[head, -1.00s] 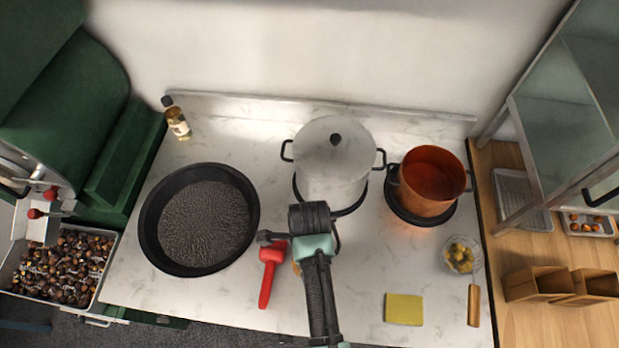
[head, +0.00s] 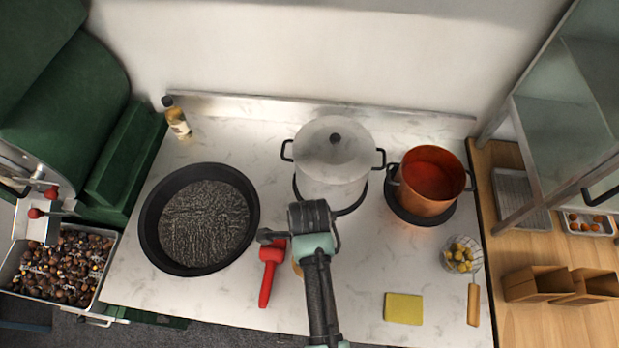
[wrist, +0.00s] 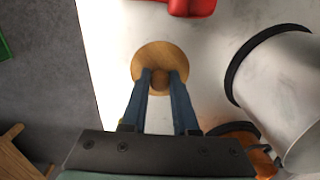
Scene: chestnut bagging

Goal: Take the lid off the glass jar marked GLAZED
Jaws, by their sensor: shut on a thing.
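A round wooden lid (wrist: 160,56) with a ball knob (wrist: 160,80) shows in the wrist view. My gripper (wrist: 160,76) comes down over it, its two blue-grey fingers shut on the knob. The glass jar under the lid is hidden, and no GLAZED marking can be read. I cannot tell whether the lid rests on the jar or is raised. In the head view my gripper's fingers are hidden by my wrist, and only a sliver of the wooden lid (head: 297,268) shows beside it.
A red-handled tool (head: 271,272) lies close on the left, beside a wide black pan (head: 150,222). A lidded pot (head: 331,172) stands behind my wrist, with a copper pot (head: 424,199) to its right.

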